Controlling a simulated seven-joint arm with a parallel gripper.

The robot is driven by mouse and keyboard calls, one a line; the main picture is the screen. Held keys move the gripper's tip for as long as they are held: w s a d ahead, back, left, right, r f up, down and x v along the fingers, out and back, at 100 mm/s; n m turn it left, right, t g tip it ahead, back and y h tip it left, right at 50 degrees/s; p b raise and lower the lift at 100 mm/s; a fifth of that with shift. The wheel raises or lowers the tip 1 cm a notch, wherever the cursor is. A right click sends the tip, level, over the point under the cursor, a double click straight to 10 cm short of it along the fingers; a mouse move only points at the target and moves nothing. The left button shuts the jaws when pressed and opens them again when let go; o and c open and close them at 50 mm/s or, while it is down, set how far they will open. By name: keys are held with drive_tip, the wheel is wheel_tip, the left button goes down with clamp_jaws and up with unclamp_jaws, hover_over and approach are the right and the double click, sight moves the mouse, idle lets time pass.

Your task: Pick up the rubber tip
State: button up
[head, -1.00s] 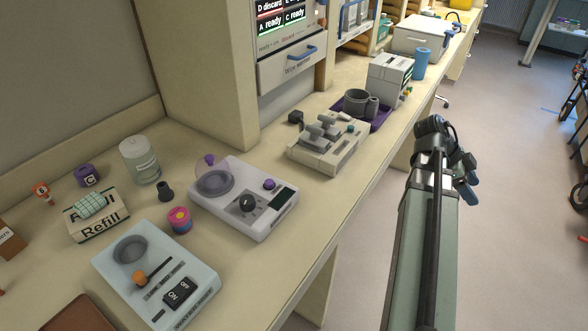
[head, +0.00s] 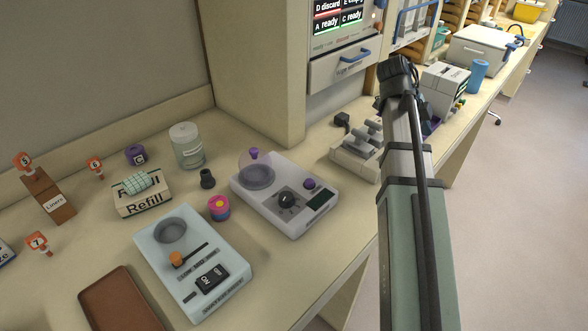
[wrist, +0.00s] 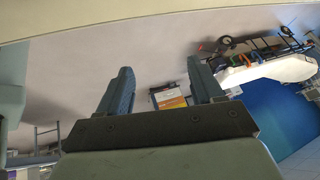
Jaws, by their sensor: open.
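A small dark grey, flared piece that looks like the rubber tip (head: 207,178) stands on the bench in the head view. It is between the clear lidded jar (head: 187,146) and the pink and yellow round piece (head: 219,208). My gripper (wrist: 160,72) shows in the wrist view with its two blue-grey fingers apart and nothing between them. It points away from the bench, toward the floor and the room. In the head view my arm is at the right, well away from the tip, and the fingers are hidden.
A white device with a purple knob (head: 322,200) stands right of the tip. A pale blue switch box (head: 205,285) is in front. The Refill box (head: 141,203) and a brown tray (head: 112,304) are to the left. A cabinet (head: 255,70) rises behind. The bench front edge drops to open floor.

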drive_tip(key=shift+n+t+y, duration=0.7)
drive_tip(key=shift+n+y, duration=0.2)
drive_tip(key=w+a, duration=0.1)
drive_tip(key=a, duration=0.3)
drive_tip(key=w+a, duration=0.2)
drive_tip(key=a, duration=0.2)
drive_tip(key=w+a, duration=0.1)
drive_tip(key=a, duration=0.3)
drive_tip(key=shift+w+a+f, duration=0.1)
drive_tip(key=shift+w+a, duration=0.1)
drive_tip(key=shift+a, duration=0.1)
drive_tip(key=w+a+n+y, duration=0.2)
drive_tip(key=a, duration=1.4)
drive_tip(key=n+y, duration=0.4)
drive_tip(key=y, duration=0.1)
approach(205, 172)
drive_tip(key=shift+g, duration=0.3)
drive_tip(key=f, duration=0.4)
drive_tip(key=shift+w+a+f, duration=0.15)
drive_tip(key=shift+a+f, duration=0.05)
drive_tip(key=shift+a, duration=0.2)
drive_tip(key=shift+w+a+f, duration=0.1)
drive_tip(key=shift+a+f, duration=0.1)
drive_tip(key=shift+f, duration=0.75)
drive_tip(key=shift+a+f, duration=0.15)
drive_tip(key=shift+f, duration=0.8)
drive_tip(key=shift+a+f, duration=0.2)
drive_tip(key=shift+f, duration=0.75)
drive_tip(key=c, duration=1.1)
